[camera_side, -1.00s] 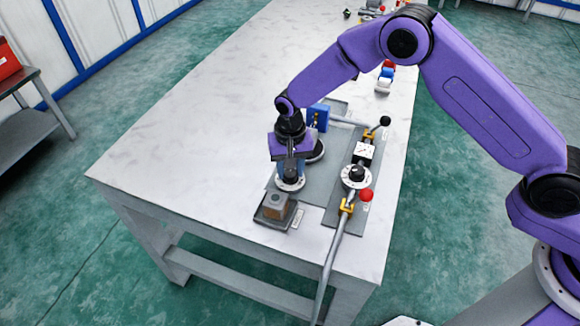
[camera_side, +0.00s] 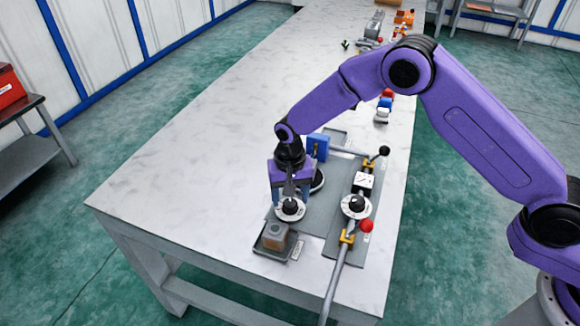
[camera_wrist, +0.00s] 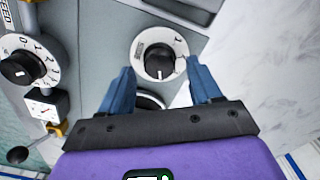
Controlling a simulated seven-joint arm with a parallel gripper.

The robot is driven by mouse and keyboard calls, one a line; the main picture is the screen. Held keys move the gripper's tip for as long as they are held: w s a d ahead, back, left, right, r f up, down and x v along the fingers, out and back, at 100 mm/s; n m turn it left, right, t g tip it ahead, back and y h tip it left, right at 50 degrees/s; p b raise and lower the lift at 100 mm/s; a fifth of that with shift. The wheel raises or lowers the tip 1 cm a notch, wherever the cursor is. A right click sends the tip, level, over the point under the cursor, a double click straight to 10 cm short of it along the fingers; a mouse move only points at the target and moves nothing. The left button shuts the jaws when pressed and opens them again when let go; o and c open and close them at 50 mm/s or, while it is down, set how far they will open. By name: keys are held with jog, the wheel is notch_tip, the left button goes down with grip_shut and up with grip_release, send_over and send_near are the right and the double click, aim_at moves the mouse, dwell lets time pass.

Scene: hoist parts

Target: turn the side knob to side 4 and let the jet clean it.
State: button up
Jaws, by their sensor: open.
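A white dial with a black knob (camera_side: 290,207) stands on the grey panel (camera_side: 315,222), just below my gripper (camera_side: 289,196). It also shows in the wrist view (camera_wrist: 160,62), with its pointer toward the lower edge and a figure 1 near its top right. My gripper's blue fingers (camera_wrist: 159,76) are open and empty, apart on the two lower sides of this dial. A second numbered dial (camera_side: 356,206) is to the right; it shows at the left in the wrist view (camera_wrist: 24,64). A brown-grey block (camera_side: 275,237) sits in a dark tray (camera_side: 262,250). I cannot identify the jet.
A pipe (camera_side: 336,280) with yellow clamps and a red ball (camera_side: 366,226) runs along the right. A blue block (camera_side: 318,147) stands behind my gripper. A lever with a black ball (camera_side: 384,151) is at the back right. The left of the table is clear.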

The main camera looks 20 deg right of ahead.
aim_at(290, 202)
notch_tip(290, 202, up, 16)
dwell(0.5)
